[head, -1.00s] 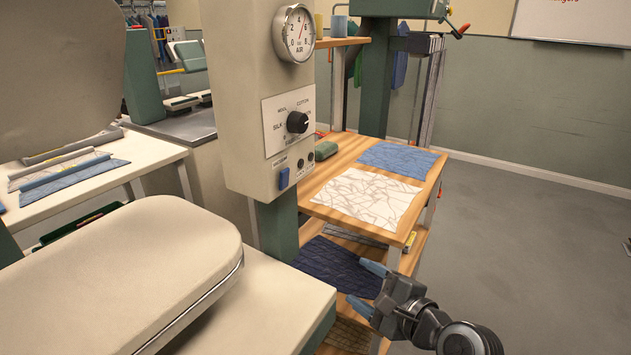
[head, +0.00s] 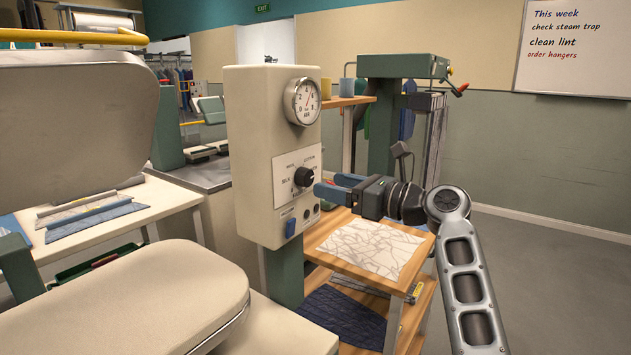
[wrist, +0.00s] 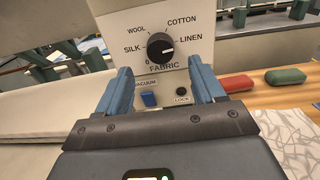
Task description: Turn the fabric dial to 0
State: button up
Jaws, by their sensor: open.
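The fabric dial (head: 303,177) is a black round knob on a white plate on the beige control box. In the wrist view the dial (wrist: 160,46) is ringed by 0, SILK, WOOL, COTTON and LINEN, with FABRIC printed below. Its pale pointer mark appears to face right, near LINEN. My gripper (head: 334,186) is raised just right of the dial in the head view, its blue fingers toward the panel. In the wrist view my gripper (wrist: 160,66) is open and empty, the fingers spread either side of the dial's line and apart from it.
A blue vacuum switch (wrist: 148,99) and a black lock button (wrist: 181,91) sit below the dial. The air gauge (head: 303,101) is above it. A wooden table (head: 328,260) with a patterned cloth (head: 373,246) stands below my gripper. A padded press board (head: 130,300) is at left.

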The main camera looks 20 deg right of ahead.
aim_at(309, 180)
jog(key=shift+x, duration=2.7)
jog(key=shift+c, duration=0.3)
jog(key=c, duration=1)
